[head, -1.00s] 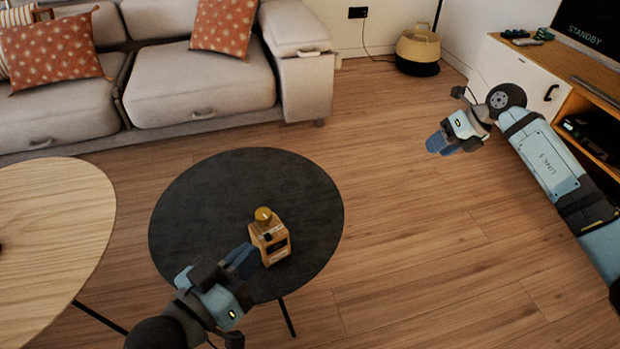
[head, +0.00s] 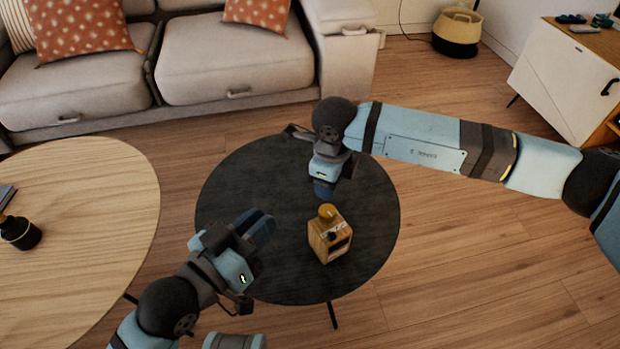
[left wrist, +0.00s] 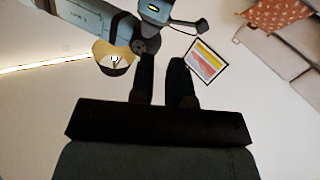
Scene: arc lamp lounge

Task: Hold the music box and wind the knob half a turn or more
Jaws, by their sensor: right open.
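The left wrist view shows a narrow gap between these fingers (left wrist: 163,75); the box is not seen there. My right gripper (head: 323,189) is open and points down just behind and above the knob in the picture. Whether it touches the knob cannot be told.
A pale wooden round table (head: 80,235) stands at left, with a dark object (head: 20,233) at its edge. A grey sofa (head: 225,70) is behind. A basket (head: 457,32) and white cabinet (head: 560,80) stand at the back right. The black table's back left is bare.

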